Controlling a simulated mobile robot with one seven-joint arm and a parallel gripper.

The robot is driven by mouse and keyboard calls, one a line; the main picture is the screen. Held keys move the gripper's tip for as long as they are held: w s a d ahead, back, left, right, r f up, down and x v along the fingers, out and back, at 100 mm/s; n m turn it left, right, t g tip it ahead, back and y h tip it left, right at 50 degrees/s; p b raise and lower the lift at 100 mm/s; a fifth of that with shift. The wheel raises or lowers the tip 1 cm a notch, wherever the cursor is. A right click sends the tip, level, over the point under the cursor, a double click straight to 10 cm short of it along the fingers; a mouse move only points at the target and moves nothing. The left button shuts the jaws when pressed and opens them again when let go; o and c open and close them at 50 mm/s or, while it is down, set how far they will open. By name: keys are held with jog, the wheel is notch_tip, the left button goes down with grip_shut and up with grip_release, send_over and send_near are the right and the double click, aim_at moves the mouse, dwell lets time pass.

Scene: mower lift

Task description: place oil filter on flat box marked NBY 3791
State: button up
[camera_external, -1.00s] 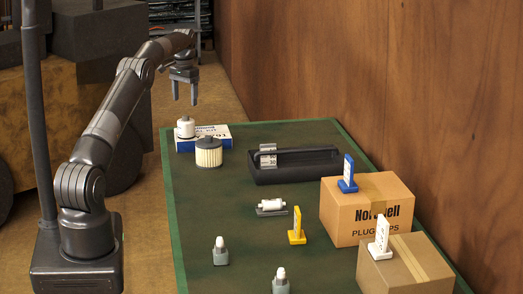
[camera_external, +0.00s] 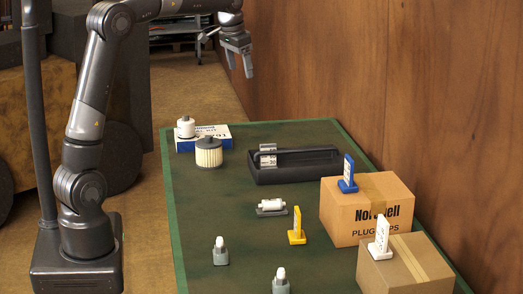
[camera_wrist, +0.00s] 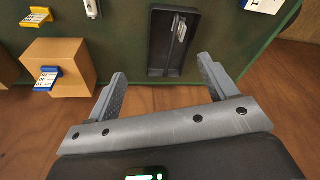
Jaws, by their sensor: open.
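A flat blue-and-white box (camera_external: 217,131) lies at the far left corner of the green table; its printing appears upside down and is too small to read fully. A white canister (camera_external: 185,127) with a dark band stands at the box's left end, apparently on top of it. I cannot tell for certain which is the oil filter. My gripper (camera_external: 240,72) is open and empty, high beyond the table's far edge. Its spread fingers show in the wrist view (camera_wrist: 165,85).
A black tray (camera_external: 290,170) with a metal piece in it lies right of the cylinder. Cardboard boxes (camera_external: 345,222) with upright tags stand at right. A small white cylinder on a grey holder (camera_external: 271,206), a yellow tag (camera_external: 297,228) and two white-tipped grey pieces stand nearer. A wooden wall (camera_external: 400,80) borders the right.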

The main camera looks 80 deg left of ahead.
jog(key=s+d+m+t, duration=0.1)
jog(key=s+d, duration=0.4)
jog(key=d, duration=0.6)
jog(key=s+d+m+t, duration=0.1)
jog(key=s+d, duration=0.3)
jog(key=d, duration=0.8)
jog(key=s+d+f+m, duration=0.1)
jog(key=s+d+f, duration=0.3)
jog(key=s, duration=0.3)
jog(key=s+d+f+m+t+h, duration=0.1)
jog(key=s+d+f, duration=0.2)
jog(key=s+d, duration=0.3)
jog(key=shift+s+d+f, duration=0.35)
jog(key=shift+d+f, duration=0.05)
jog(key=shift+d, duration=0.15)
